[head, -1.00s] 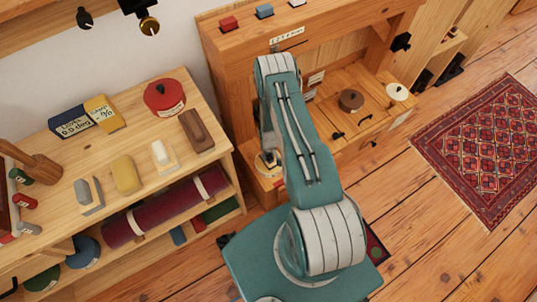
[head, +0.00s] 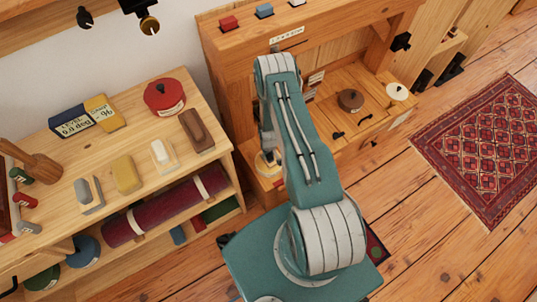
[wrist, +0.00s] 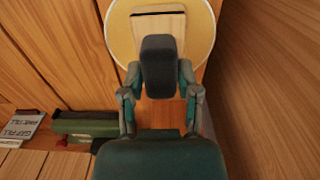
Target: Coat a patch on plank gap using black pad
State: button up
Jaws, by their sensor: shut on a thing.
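In the wrist view my gripper (wrist: 159,82) is shut on a black pad (wrist: 159,58), with a finger on each side of it. Beyond the pad is a round yellow disc (wrist: 119,35) with a pale rectangular patch (wrist: 176,24) on it. A thin dark slit, perhaps the plank gap (wrist: 158,13), runs along the top of the patch. The pad covers the lower part of the patch; I cannot tell whether it touches.
A green item (wrist: 83,130) and a labelled card (wrist: 22,124) lie left of my gripper. A wooden wall (wrist: 265,70) stands close on the right. In the head view a shelf (head: 228,158) with several blocks stands left. A patterned rug (head: 485,150) lies on open floor at right.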

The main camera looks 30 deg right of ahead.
aim_at(269, 155)
jog(key=shift+r, duration=3.5)
jog(key=shift+s, duration=0.1)
